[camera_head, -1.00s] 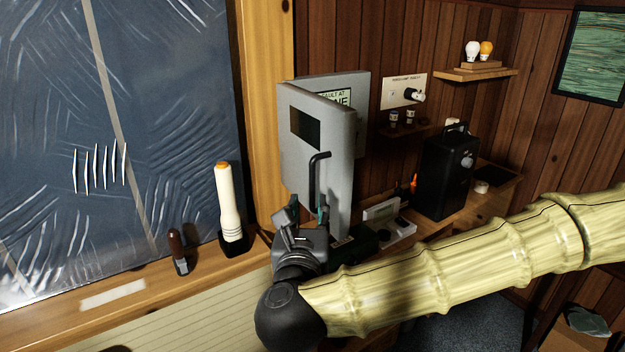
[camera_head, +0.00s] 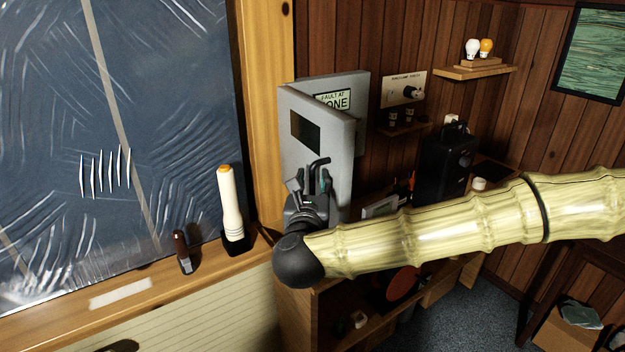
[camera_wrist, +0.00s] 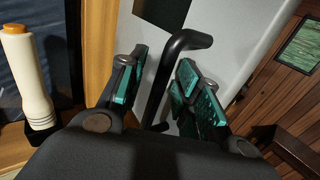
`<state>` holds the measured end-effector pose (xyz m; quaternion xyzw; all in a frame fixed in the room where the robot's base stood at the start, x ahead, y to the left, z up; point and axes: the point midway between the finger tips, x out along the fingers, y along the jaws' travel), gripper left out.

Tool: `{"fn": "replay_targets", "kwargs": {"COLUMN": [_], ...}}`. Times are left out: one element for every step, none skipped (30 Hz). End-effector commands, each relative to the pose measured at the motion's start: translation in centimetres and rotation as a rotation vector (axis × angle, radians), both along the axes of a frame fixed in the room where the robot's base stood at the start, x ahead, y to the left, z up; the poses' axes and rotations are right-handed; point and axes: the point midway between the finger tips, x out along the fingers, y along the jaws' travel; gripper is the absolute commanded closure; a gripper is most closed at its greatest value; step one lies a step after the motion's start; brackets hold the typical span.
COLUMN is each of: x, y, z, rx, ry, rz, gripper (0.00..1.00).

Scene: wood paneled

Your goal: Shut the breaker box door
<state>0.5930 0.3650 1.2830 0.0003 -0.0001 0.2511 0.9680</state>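The grey breaker box door (camera_head: 293,165) stands ajar in the head view, with a dark window and a black bent handle (camera_head: 316,172). Behind it, part of the box (camera_head: 362,100) and a label reading "FAULT AT ZONE" show. My gripper (camera_head: 311,186) is at the handle, low on the door. In the wrist view, the handle (camera_wrist: 165,75) runs between the green-padded fingers of my gripper (camera_wrist: 163,95). The fingers are apart, with gaps visible beside the handle. The door (camera_wrist: 235,30) fills the background there.
A white flashlight (camera_head: 231,205) and a brown-handled tool (camera_head: 182,252) stand on the wooden ledge to the left. A black case (camera_head: 441,165) and small items sit on the bench to the right. A shelf (camera_head: 475,72) holds two bulbs.

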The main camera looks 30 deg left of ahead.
Motion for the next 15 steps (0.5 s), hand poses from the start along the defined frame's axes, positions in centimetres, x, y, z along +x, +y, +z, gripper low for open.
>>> {"fn": "replay_targets", "kwargs": {"x": [0.13,0.17,0.19,0.2,0.2,0.2,0.19,0.19,0.18,0.18,0.18,0.18,0.18,0.18,0.18], "y": [0.06,0.07,0.08,0.09,0.09,0.09,0.08,0.08,0.08,0.08,0.08,0.07,0.08,0.07,0.07], "z": [0.01,0.0,-0.03,-0.04,-0.05,-0.06,-0.06,-0.06,-0.06,-0.06,-0.06,-0.06,-0.06,-0.06,-0.06], "rx": [0.0,0.0,0.0,0.0,0.0,0.0,0.0,0.0,0.0,0.0,0.0,0.0,-0.001,-0.001,-0.001], "ry": [0.0,0.0,0.0,0.0,0.0,0.0,0.0,0.0,0.0,0.001,0.001,0.001,0.0,0.0,0.0], "rz": [0.0,0.0,0.0,0.0,0.0,0.0,0.0,0.0,0.0,0.0,0.0,0.0,0.0,0.0,0.0], "gripper": [0.66,0.66,0.66,0.66,0.66,0.66,0.66,0.66,0.66,0.72,0.77,0.85,0.9,0.96,1.0]}}
